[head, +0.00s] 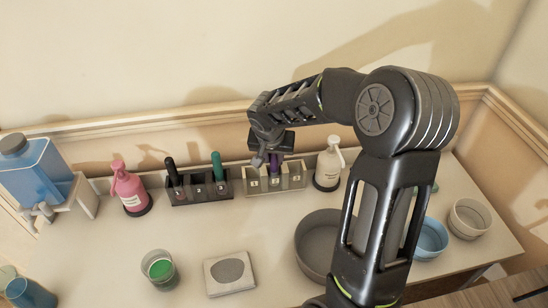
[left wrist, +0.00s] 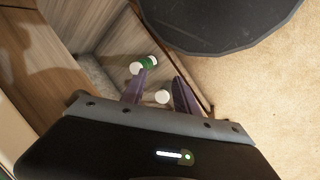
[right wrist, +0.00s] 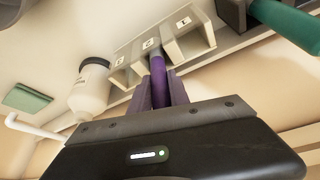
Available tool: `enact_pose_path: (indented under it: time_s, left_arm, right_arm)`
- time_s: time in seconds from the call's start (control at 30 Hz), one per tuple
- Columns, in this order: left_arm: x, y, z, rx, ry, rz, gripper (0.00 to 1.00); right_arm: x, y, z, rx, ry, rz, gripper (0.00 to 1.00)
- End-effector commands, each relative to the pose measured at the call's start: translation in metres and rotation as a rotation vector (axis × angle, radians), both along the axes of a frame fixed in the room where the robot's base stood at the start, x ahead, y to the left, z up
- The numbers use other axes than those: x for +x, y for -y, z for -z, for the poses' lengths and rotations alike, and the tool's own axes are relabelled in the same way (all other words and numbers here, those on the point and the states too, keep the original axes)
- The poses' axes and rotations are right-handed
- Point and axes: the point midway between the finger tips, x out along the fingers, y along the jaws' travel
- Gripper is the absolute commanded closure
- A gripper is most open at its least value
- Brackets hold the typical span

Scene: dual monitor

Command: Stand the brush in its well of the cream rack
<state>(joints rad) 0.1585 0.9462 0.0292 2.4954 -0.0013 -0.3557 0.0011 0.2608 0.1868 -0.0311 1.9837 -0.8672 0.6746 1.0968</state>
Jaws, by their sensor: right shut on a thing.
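The cream rack (head: 252,187) stands at the back of the counter, with a row of labelled wells. My right gripper (head: 268,158) is over it, shut on the purple brush (head: 275,164). In the right wrist view the brush (right wrist: 158,68) runs from between the fingers (right wrist: 160,95) to the middle well of the rack (right wrist: 188,46). I cannot tell how deep its end sits, and the fingers hide part of it. My left gripper shows only in the left wrist view (left wrist: 160,88), with its fingers apart and empty, away from the rack.
A dark rack (head: 199,190) with a black and a green handle stands left of the cream rack. A white pump bottle (head: 327,168) stands close on its right, a pink one (head: 128,188) farther left. A grey bowl (head: 313,240) and a sponge dish (head: 229,273) are in front.

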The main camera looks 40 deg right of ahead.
Motion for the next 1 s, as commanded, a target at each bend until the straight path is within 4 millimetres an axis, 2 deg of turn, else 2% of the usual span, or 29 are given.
enact_pose_path:
  time_s: [0.47, 0.5, 0.7, 0.77, 1.0]
  left_arm:
    - [0.0, 0.0, 0.0057, 0.0, 0.0, 0.0, 0.64]
    - [0.0, 0.0, 0.0041, 0.0, 0.0, 0.0, 0.64]
    - [0.0, 0.0, 0.0036, 0.0, 0.0, 0.0, 0.64]
    - [0.0001, 0.0, 0.0036, 0.0, 0.0, 0.0, 0.64]
    - [0.0001, 0.0, 0.0029, 0.0, 0.0, 0.0, 0.64]
  right_arm:
    - [0.0001, 0.0, 0.0097, 0.0, 0.001, 0.0, 1.0]
    - [0.0001, 0.0, 0.0082, 0.0, 0.001, 0.0, 0.76]
    - [0.0, -0.0001, 0.0079, 0.001, 0.001, 0.0, 0.59]
    - [0.0, -0.0001, 0.0079, 0.001, 0.001, 0.0, 0.56]
    - [0.0, -0.0001, 0.0072, 0.001, 0.001, 0.0, 0.56]
